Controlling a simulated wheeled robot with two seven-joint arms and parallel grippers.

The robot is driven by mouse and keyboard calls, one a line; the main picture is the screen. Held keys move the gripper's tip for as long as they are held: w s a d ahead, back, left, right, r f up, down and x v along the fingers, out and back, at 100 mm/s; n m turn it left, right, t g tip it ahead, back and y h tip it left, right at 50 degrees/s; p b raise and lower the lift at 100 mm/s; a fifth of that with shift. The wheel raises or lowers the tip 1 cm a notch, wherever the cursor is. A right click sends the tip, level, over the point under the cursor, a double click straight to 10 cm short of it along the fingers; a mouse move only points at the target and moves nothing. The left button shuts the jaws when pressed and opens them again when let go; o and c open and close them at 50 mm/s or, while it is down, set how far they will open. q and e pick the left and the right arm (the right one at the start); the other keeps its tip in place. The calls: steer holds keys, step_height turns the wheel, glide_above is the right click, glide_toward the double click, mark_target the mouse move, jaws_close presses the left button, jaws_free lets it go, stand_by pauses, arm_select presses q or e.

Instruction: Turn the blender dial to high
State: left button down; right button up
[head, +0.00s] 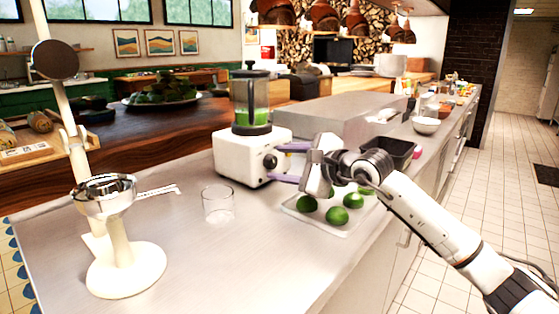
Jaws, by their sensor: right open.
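The blender (240,153) stands on the metal counter, with a white base and a clear jug (249,90) holding something green. Its dark round dial (270,161) is on the base's right-hand face. My right gripper (277,163) comes in from the right with its two purple fingers apart, one above and one below the dial. The fingertips are close to the base face; I cannot tell if they touch it or the dial. The dial's setting is too small to read. My left gripper is out of view.
A white board (318,221) with several green limes lies below my right gripper. An empty glass (218,204) and a cream stand with a metal bowl (105,194) are to the left. A dark tray (397,150) sits behind my wrist.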

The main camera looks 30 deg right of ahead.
steer(key=shift+w+a+f, duration=0.15)
steer(key=shift+w, duration=0.35)
steer(key=c, duration=1)
steer(key=shift+c, duration=0.2)
